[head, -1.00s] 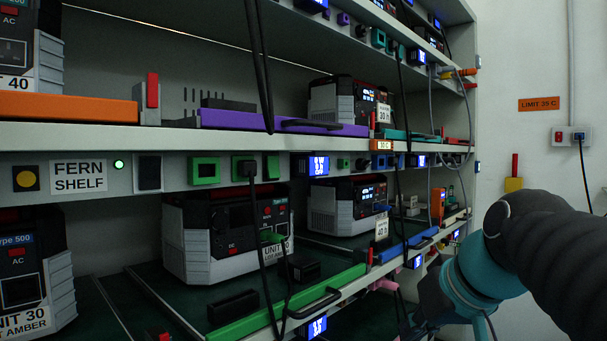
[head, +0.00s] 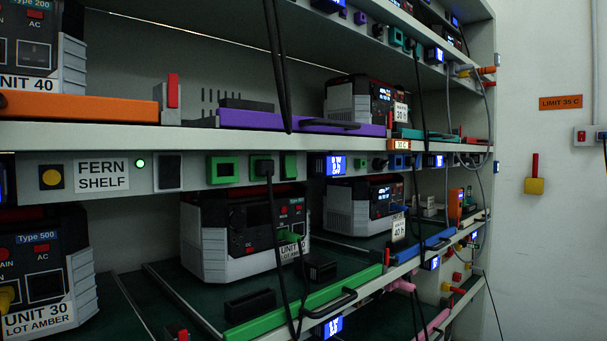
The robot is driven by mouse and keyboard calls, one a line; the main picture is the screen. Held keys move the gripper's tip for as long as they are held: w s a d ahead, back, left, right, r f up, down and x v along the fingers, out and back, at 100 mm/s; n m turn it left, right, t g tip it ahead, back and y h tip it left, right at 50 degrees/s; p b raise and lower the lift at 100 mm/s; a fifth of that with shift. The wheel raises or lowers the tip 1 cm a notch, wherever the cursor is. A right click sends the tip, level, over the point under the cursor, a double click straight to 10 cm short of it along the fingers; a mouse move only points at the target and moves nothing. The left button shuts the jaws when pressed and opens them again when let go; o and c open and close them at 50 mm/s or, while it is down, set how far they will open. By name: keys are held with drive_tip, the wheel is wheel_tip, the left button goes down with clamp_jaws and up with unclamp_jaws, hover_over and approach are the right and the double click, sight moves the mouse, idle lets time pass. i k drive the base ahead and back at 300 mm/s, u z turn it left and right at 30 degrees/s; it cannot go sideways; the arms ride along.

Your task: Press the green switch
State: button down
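On the shelf rail below the upper deck, beside the FERN SHELF label (head: 101,176), sit several green fittings. One is a green square frame with a dark inset (head: 223,169). Beside it is a green socket (head: 255,159) with a black plug and cable in it. To its right is a narrow plain green piece (head: 289,165), which may be the green switch; I cannot tell for sure. My gripper is not in view.
Black cables (head: 279,70) hang in front of the shelves. A green bar (head: 300,305) edges the deck below.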

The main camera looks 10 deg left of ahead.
sight(290, 172)
drive_tip(key=u, duration=1.25)
drive_tip(key=k, duration=0.85)
drive_tip(key=z, duration=1.1)
drive_tip(key=i, duration=0.5)
drive_tip(key=z, duration=0.05)
